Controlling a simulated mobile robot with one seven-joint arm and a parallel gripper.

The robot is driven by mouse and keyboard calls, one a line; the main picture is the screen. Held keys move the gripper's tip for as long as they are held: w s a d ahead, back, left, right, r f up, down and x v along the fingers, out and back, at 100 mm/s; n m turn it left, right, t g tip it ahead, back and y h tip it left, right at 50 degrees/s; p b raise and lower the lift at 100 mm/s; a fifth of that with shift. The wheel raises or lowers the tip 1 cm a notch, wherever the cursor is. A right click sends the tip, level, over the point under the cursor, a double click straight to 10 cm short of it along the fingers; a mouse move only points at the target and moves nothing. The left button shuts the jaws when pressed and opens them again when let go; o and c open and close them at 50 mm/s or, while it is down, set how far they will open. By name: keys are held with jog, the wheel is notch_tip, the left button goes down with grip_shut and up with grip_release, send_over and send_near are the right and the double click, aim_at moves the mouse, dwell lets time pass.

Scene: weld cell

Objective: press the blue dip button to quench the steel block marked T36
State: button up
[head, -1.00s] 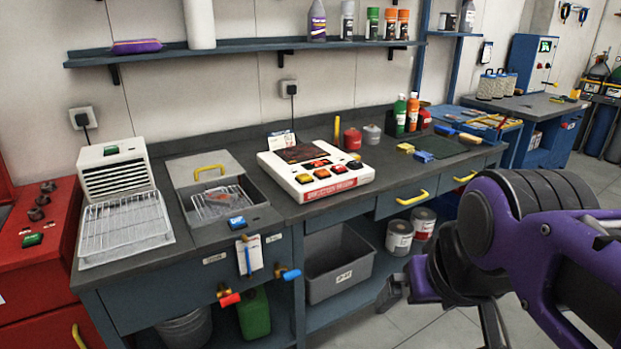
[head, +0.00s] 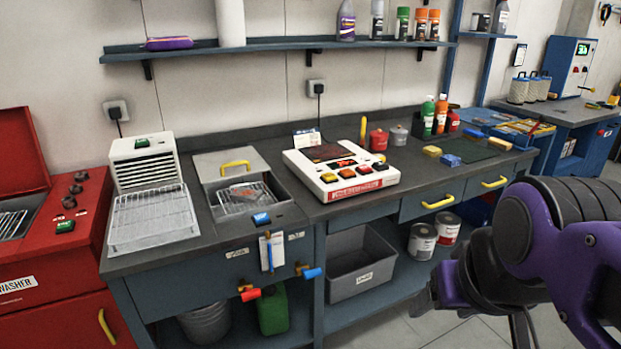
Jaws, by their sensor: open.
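The blue dip button (head: 261,219) sits on the front right ledge of the grey quench tank (head: 285,213) on the bench. The tank's lid with a yellow handle (head: 235,166) is at the back, and a wire rack (head: 232,208) shows inside. A small greyish block (head: 242,192) appears to lie on the rack; its marking is too small to read, so I cannot confirm T36. My gripper (head: 428,300) shows only in part at lower right, dark and partly hidden by my purple arm. It is open, in front of the bench and well right of the button, touching nothing.
A white hot plate unit (head: 340,190) with coloured buttons stands right of the tank. A white blower with a green button (head: 143,150) and wire tray (head: 150,222) stand left. A red washer (head: 60,255) is far left. Red and blue valve handles stick out below the tank.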

grip_shut()
dwell(1.4)
